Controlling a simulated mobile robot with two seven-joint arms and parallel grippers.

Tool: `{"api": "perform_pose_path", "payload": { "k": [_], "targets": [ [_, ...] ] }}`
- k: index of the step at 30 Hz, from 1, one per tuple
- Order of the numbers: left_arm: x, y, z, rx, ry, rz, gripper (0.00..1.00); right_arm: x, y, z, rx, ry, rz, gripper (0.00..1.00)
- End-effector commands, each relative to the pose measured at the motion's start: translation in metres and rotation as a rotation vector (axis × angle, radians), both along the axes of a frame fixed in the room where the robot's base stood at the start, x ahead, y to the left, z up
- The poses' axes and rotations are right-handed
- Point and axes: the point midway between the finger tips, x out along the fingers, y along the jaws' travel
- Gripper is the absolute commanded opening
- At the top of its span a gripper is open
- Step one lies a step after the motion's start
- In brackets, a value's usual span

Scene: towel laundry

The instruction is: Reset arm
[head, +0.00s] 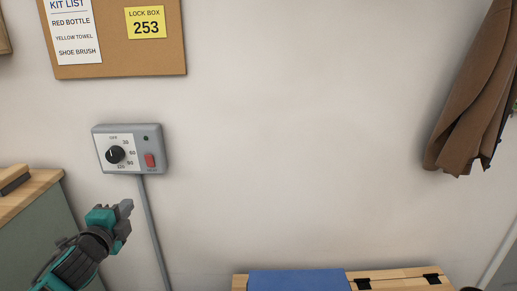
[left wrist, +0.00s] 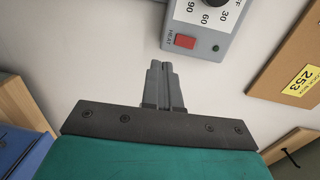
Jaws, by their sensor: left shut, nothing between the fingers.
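My left gripper (head: 125,207) is in the lower left of the head view, below a grey control box (head: 157,135) on the wall. Its grey fingers are shut with nothing between them. They also show in the left wrist view (left wrist: 160,66), pointing at the bare wall and apart from the box. The box has a black dial (head: 115,154) marked with numbers and a red rocker switch (head: 150,160), which also shows in the left wrist view (left wrist: 185,42). My right gripper is in neither view.
A cork board (head: 120,60) with a kit list and a yellow "253" note hangs above. A wooden-topped cabinet (head: 40,183) stands at left. A blue cloth (head: 298,280) lies on a wooden surface (head: 398,274) at the bottom. A brown garment (head: 470,100) hangs right. The middle wall is clear.

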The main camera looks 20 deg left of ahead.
Motion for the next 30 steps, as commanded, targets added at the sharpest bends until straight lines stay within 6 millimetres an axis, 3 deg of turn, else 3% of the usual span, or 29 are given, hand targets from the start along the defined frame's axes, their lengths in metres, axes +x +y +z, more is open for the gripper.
{"api": "perform_pose_path", "payload": {
  "k": [4, 8, 12, 16, 18, 22, 25, 30],
  "targets": [
    [-0.004, -0.011, -0.014, -0.058, 0.018, -0.01, 0.0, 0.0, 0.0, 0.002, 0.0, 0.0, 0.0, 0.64],
    [-0.023, -0.05, -0.061, -0.276, 0.073, -0.029, 0.0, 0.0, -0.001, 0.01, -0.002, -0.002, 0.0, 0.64],
    [-0.064, -0.122, -0.123, -0.649, 0.162, -0.024, 0.0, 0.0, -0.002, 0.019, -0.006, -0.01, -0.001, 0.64],
    [-0.107, -0.193, -0.161, -0.995, 0.236, 0.02, 0.0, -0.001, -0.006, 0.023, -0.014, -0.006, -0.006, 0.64],
    [-0.127, -0.226, -0.173, -1.154, 0.268, 0.053, 0.0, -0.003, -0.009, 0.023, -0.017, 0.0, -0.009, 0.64],
    [-0.153, -0.269, -0.183, -1.362, 0.305, 0.107, 0.0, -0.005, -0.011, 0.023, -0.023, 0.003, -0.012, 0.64],
    [-0.163, -0.285, -0.185, -1.442, 0.318, 0.132, 0.0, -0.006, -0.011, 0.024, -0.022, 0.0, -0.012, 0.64],
    [-0.164, -0.288, -0.186, -1.457, 0.319, 0.136, 0.0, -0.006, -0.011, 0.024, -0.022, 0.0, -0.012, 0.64]
  ]
}}
